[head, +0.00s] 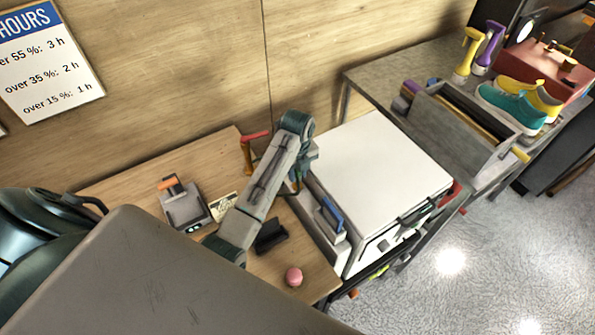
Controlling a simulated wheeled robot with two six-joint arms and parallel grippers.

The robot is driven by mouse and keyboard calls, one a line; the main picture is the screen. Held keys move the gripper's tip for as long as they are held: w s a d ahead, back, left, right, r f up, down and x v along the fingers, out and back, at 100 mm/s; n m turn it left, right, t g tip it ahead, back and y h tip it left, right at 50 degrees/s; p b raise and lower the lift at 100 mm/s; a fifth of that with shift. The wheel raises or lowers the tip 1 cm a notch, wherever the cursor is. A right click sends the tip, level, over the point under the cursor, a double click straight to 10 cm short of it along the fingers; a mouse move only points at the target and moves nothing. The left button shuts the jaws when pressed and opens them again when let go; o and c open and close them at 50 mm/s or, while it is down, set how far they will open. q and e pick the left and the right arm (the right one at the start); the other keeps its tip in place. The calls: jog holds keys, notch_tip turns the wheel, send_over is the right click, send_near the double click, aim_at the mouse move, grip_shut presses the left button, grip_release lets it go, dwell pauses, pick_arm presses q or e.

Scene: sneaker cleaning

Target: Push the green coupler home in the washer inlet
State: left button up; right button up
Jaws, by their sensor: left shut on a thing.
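The washer (380,165) is a white-topped box in the middle of the head view, with a blue-handled part (332,213) on its left side. My left gripper (297,180) points down close beside the washer's left side. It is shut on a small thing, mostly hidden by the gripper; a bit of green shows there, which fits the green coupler. The washer inlet is hidden behind my arm and gripper, so I cannot tell how far the coupler sits in it. My right gripper is not in view.
On the wooden table (135,185) stand a grey device (184,207) with an orange top, a card, a black holder (271,236), a pink ball (294,276) and a red-handled tool (253,138). A grey bin (450,130) and teal-yellow sneakers (510,104) stand right.

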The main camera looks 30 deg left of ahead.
aim_at(297, 178)
pick_arm(q)
jog(key=shift+f, duration=0.65)
jog(key=shift+f, duration=1)
jog(key=o, duration=1)
jog(key=shift+s, duration=0.1)
